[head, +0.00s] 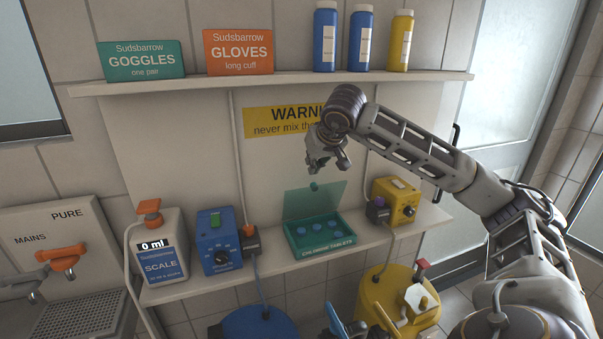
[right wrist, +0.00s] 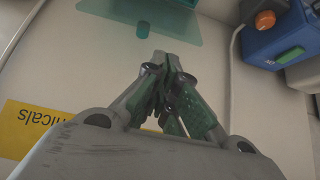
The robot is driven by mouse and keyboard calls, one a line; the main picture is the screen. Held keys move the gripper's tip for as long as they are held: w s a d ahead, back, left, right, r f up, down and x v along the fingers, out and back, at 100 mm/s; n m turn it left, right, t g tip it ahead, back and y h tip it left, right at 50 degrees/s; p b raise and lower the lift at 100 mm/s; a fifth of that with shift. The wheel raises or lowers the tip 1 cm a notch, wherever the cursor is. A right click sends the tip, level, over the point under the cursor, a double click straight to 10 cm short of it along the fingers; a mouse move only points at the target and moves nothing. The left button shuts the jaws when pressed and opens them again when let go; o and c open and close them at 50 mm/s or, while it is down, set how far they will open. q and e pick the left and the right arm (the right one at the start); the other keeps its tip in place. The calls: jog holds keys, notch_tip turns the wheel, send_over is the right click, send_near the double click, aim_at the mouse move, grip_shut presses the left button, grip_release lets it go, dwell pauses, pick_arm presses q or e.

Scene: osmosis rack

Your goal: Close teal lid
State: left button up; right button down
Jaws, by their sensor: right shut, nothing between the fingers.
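The teal box of chlorine tablets (head: 320,239) sits on the lower shelf with several blue tablets inside. Its see-through teal lid (head: 311,200) stands raised at the back of the box, open, with a small knob. The lid also shows at the top of the right wrist view (right wrist: 180,18), with its knob hanging below it. My right gripper (head: 328,168) is shut and empty, above the lid and apart from it, in front of the wall. Its fingertips meet in the right wrist view (right wrist: 162,70). My left gripper cannot be made out.
A yellow warning sign (head: 272,122) is on the wall behind. The upper shelf (head: 260,84) holds boxes and bottles.

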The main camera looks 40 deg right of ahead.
aim_at(306, 188)
jog(key=x, duration=0.8)
jog(key=shift+w+d+p, duration=0.3)
jog(key=shift+p, duration=0.05)
jog(key=shift+w+d+f, duration=0.15)
jog(key=shift+w+f, duration=0.3)
jog(key=shift+f, duration=0.1)
pick_arm(q)
jog(key=shift+s+d+r, duration=0.1)
jog(key=shift+d+r, duration=0.3)
jog(key=shift+r, duration=0.05)
jog(key=shift+a, duration=0.1)
jog(key=shift+s+a, duration=0.1)
jog(key=shift+a, duration=0.2)
jog(key=shift+a+f, duration=0.1)
jog(key=shift+f, duration=0.15)
